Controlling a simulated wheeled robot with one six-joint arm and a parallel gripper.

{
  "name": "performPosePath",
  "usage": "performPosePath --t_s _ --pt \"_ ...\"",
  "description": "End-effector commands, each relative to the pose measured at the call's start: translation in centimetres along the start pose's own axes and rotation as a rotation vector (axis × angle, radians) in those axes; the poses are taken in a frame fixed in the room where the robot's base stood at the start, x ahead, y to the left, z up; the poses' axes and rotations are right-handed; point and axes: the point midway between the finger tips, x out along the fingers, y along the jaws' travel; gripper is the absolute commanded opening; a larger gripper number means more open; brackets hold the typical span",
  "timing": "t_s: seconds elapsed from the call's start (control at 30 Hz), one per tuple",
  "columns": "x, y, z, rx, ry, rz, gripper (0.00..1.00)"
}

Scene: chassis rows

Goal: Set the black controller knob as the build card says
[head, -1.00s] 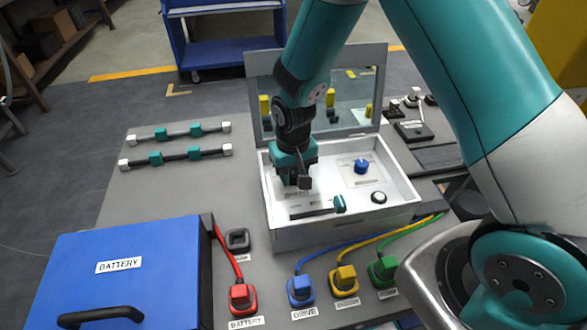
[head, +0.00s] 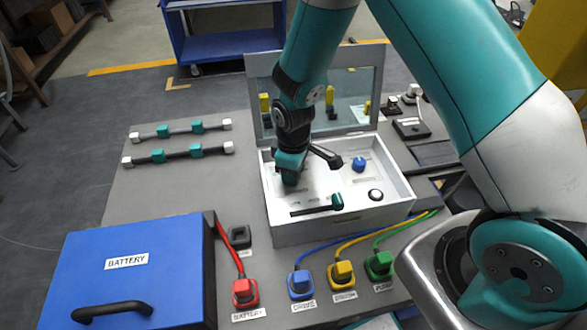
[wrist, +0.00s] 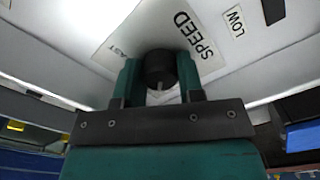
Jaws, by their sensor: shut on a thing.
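The black controller knob (wrist: 160,66) shows in the wrist view between the two teal fingers of my gripper (wrist: 159,80). The fingers are shut on its sides. A pale mark shows on the knob's near side. Beside it the panel reads SPEED, LOW and a partly hidden word ending in AST. In the head view my gripper (head: 290,178) reaches down into the left back part of the white controller box (head: 300,236) and hides the knob. I cannot pick out a readable build card.
A blue battery (head: 140,262) and coloured plugs (head: 301,283) lie in front.

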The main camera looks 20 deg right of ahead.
Motion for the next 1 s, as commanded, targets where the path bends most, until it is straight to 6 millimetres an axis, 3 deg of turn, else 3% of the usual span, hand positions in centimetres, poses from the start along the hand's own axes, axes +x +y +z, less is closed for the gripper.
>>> performPosePath --t_s 0.77,0.8,0.9,1.0 --pt "-0.05 0.05 -0.08 -0.102 0.002 0.001 0.12" --pt "-0.05 0.05 -0.07 -0.102 0.002 0.001 0.42" --pt "-0.04 0.04 -0.06 -0.102 0.002 0.001 0.61" --pt "-0.03 0.03 -0.05 -0.102 0.001 0.001 0.61"
